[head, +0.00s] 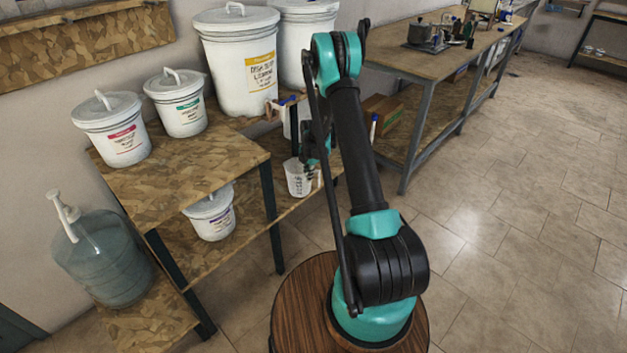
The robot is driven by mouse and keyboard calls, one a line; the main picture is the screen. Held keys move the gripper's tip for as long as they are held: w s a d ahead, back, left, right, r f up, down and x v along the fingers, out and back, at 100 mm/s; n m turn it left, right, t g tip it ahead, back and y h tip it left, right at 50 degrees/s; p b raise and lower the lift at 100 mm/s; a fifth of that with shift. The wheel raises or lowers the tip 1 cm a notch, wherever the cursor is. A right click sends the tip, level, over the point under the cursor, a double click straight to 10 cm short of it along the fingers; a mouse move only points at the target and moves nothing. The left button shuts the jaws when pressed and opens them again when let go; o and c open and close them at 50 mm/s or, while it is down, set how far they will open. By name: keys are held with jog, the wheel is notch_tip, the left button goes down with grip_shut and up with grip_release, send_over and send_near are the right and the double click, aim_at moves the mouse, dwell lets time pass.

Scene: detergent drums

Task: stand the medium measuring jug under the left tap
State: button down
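A white measuring jug (298,179) with dark markings is in the middle of the head view, low in front of the drum bench. I cannot tell its size class or whether it rests on the lower shelf. My gripper (312,170) is at the jug's right side, partly hidden behind my arm. Its fingers are too small and covered to show whether they are shut on the jug. A tap (276,106) with a blue part is at the base of the large yellow-labelled drum (240,62). Another blue-topped tap or stick (374,127) shows right of my arm.
Another large drum (305,35) stands behind my arm. Smaller lidded tubs stand on the bench (225,155) at left and on its lower shelf. A clear pump bottle (100,262) is at lower left. A workbench (405,70) is at back right; the floor at right is clear.

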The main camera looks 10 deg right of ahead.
aim_at(295, 170)
jog(key=shift+w+a+f, duration=0.1)
jog(key=shift+w+a, duration=0.7)
jog(key=shift+w, duration=0.3)
jog(key=shift+w+a+f, duration=0.1)
jog(key=shift+w+a, duration=0.7)
jog(key=shift+w, duration=0.25)
jog(key=shift+w+a, duration=0.8)
jog(key=shift+w, duration=0.3)
jog(key=shift+f, duration=0.45)
jog(key=c, duration=2.2)
grip_release()
jog(key=shift+o, duration=1.3)
jog(key=shift+o, duration=0.3)
jog(key=o, duration=0.5)
jog(key=shift+r, duration=0.1)
